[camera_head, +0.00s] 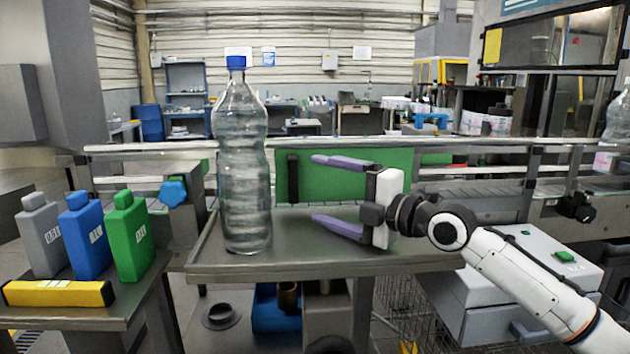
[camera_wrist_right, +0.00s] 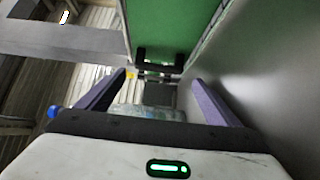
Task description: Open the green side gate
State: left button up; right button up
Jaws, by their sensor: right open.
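The green side gate (camera_head: 345,165) is a flat green panel beside the conveyor, behind the steel shelf. It looks closed. Its upright black handle (camera_head: 293,178) is near its left edge. My right gripper (camera_head: 314,188) is in front of the panel, its two purple fingers open and pointing left towards the handle. In the right wrist view the green gate (camera_wrist_right: 175,22) is at the top and the black handle (camera_wrist_right: 160,60) lies ahead between the open fingers (camera_wrist_right: 157,78), apart from them. Nothing is held. My left gripper is out of view.
A clear bottle (camera_head: 242,165) with a blue cap stands on the steel shelf (camera_head: 300,258), just left of the handle. Grey, blue and green containers (camera_head: 130,235) and a yellow level (camera_head: 58,293) are on the left table. A white box (camera_head: 535,262) is at right.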

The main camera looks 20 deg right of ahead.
aim_at(296, 183)
jog(key=p+x, duration=0.1)
jog(key=x, duration=0.4)
jog(key=shift+w+a+r, duration=0.15)
jog(key=shift+a+r, duration=0.05)
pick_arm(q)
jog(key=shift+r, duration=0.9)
pick_arm(e)
jog(key=shift+w+a+f, duration=0.1)
jog(key=shift+w+a, duration=0.2)
jog(key=shift+w, duration=0.35)
